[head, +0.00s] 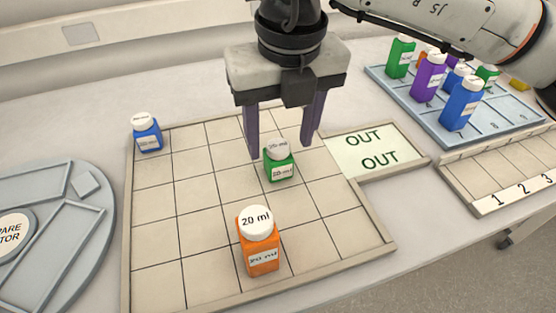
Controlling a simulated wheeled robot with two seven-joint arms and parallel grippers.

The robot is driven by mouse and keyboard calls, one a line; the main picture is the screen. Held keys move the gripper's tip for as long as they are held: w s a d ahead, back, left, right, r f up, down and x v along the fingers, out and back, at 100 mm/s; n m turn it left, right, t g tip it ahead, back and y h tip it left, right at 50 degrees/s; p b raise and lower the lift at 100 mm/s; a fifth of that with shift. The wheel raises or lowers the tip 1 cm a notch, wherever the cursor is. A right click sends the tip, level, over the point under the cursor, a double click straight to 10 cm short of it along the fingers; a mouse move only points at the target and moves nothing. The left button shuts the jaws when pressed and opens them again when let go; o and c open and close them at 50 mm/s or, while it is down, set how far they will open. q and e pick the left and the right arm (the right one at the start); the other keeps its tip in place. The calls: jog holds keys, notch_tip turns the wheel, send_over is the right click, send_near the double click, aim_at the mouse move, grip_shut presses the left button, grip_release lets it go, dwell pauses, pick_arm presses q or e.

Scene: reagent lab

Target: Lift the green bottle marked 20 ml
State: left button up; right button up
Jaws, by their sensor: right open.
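The green bottle (279,167) with a white cap stands upright on the gridded tray (213,265). Its cap and label seem to read 20 ml, though the print is small. My right gripper (282,150) is open and points down from above. Its two dark fingers are spread, one near the left of the green bottle's cap and one to the right, further back. Nothing is between them that I can see gripped, and I cannot tell the exact depth between fingers and bottle. My left gripper is not in view.
An orange 20 ml bottle (258,254) stands nearer on the grid, and a blue bottle (147,136) at its back left corner. An OUT pad (350,165) adjoins the grid's right side. A blue rack (405,100) with several bottles lies behind right. A round grey device (90,205) is left.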

aim_at(279, 146)
jog(key=f, duration=0.2)
jog(key=w+f, duration=0.1)
jog(key=f, duration=0.1)
jog(key=shift+a+f, duration=0.2)
jog(key=shift+f, duration=0.05)
jog(key=c, duration=1.1)
jog(key=shift+r, duration=0.1)
jog(key=shift+c, duration=0.2)
